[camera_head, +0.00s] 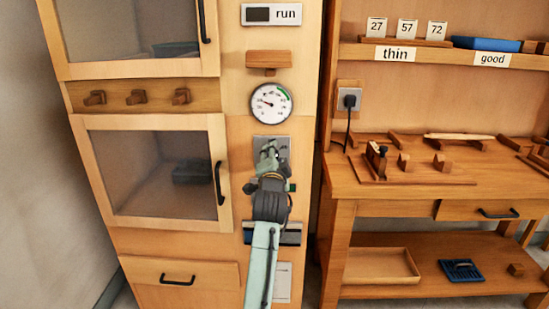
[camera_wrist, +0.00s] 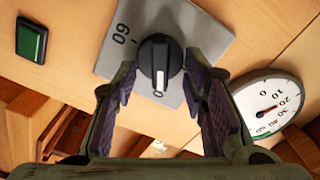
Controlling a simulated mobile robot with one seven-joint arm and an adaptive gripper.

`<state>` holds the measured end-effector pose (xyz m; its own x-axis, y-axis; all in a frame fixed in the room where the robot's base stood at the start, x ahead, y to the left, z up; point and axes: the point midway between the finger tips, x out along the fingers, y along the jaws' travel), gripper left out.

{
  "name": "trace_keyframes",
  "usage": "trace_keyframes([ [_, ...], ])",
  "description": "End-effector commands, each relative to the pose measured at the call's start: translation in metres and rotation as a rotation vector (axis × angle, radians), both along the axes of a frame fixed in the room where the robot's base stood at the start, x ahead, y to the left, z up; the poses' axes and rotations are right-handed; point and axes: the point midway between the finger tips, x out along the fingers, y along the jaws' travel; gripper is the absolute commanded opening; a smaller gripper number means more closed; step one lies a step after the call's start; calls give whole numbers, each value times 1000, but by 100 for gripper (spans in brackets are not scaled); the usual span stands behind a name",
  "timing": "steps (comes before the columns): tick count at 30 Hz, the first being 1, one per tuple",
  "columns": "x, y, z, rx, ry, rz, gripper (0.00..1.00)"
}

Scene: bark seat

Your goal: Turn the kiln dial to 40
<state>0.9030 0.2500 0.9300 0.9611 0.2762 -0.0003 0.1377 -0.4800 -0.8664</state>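The kiln dial (camera_wrist: 155,58) is a round black knob with a white pointer line on a grey plate (camera_wrist: 208,32). In the wrist view the plate shows a "60" at upper left and a "0" below the knob. The white line points down towards the "0". My gripper (camera_wrist: 158,84) is open, one finger to each side of the knob, with visible gaps. Whether the fingertips reach around its sides is hard to tell. In the head view my gripper (camera_head: 268,156) is in front of the plate (camera_head: 283,144) and hides the dial.
A round gauge (camera_head: 271,104) with a green arc is above the plate; it also shows in the wrist view (camera_wrist: 278,95) with a red needle. A green button (camera_wrist: 31,41) is near the plate. Glass-fronted doors (camera_head: 140,170) are left, a workbench (camera_head: 440,185) right.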

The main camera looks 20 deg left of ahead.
Motion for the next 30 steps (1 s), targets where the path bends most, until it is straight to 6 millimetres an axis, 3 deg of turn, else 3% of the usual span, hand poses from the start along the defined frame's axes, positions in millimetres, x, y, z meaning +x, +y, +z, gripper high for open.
trace_keyframes([
  [5, 0, 0, 0, -1, 0, 0, 52],
  [17, -9, -2, -1, -2, -1, 0, 52],
  [30, -92, -27, -1, -3, -1, 0, 52],
])
